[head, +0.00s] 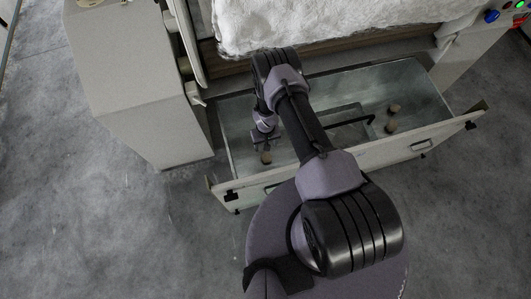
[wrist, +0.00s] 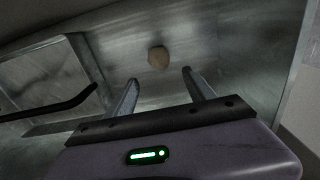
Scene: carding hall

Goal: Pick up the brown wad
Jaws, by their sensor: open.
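A small brown wad (head: 266,157) lies on the metal floor of the open drawer (head: 235,125), in its left part. In the wrist view the brown wad (wrist: 158,57) shows as a rounded tan lump beyond the fingertips, roughly centred between them. My gripper (head: 265,143) reaches down into the drawer just above and behind the wad. In the wrist view my gripper (wrist: 160,76) is open, with nothing between its two fingers. A gap shows between the fingertips and the wad.
Two more small brown lumps (head: 391,126) and (head: 394,108) lie in the drawer's right part. White fibre (head: 300,22) overhangs behind. Drawer walls surround my gripper.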

